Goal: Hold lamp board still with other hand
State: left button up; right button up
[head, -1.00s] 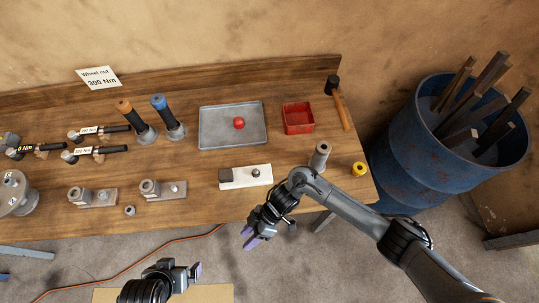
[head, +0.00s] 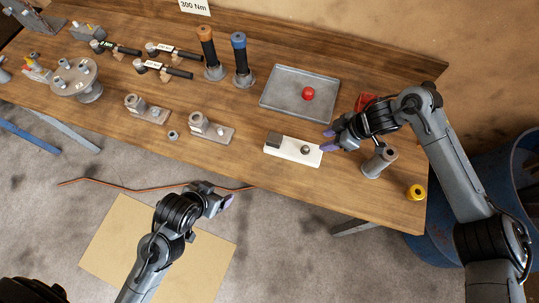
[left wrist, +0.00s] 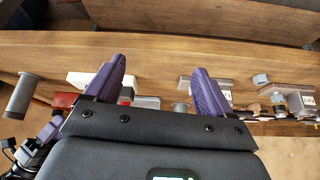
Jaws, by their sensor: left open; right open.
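The lamp board is a white block (head: 310,157) with a dark grey piece at its left end and a round metal stud near its right end. It lies flat near the table's front edge. My right gripper (head: 328,141) is open at the board's right end, its purple fingers close to it; whether they touch I cannot tell. My left gripper (head: 226,203) is open and empty in front of the table, left of and apart from the board. In the left wrist view its fingers (left wrist: 156,82) are spread, and a white piece, seemingly the board (left wrist: 77,80), is partly hidden behind one finger.
A grey tray (head: 280,102) with a red ball (head: 308,93) lies behind the board. A grey cylinder (head: 379,162) and a yellow ring (head: 416,192) stand to the right. Metal brackets (head: 210,129) lie left. The red bin (head: 366,101) is partly hidden by my right arm.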

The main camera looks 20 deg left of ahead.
pick_arm(q)
jog(key=w+d+f+n+t, duration=0.25)
jog(key=w+d+t, duration=0.2)
jog(key=w, duration=0.45)
jog(key=t+y, duration=0.1)
jog(key=t, duration=0.2)
send_near(274, 140)
jog(key=shift+s+a+f+m, duration=0.35)
jog(key=shift+s+a+f, duration=0.55)
jog(key=shift+f, duration=0.2)
jog(key=shift+w+d+r, duration=0.7)
jog(key=shift+w+d, duration=0.05)
jog(key=shift+w, duration=0.15)
jog(key=shift+w+r, duration=0.1)
jog(key=shift+w, duration=0.25)
jog(key=x, duration=1)
jog(key=shift+w+d+r, duration=0.1)
jog(key=shift+w, duration=0.05)
jog(key=c, duration=1.3)
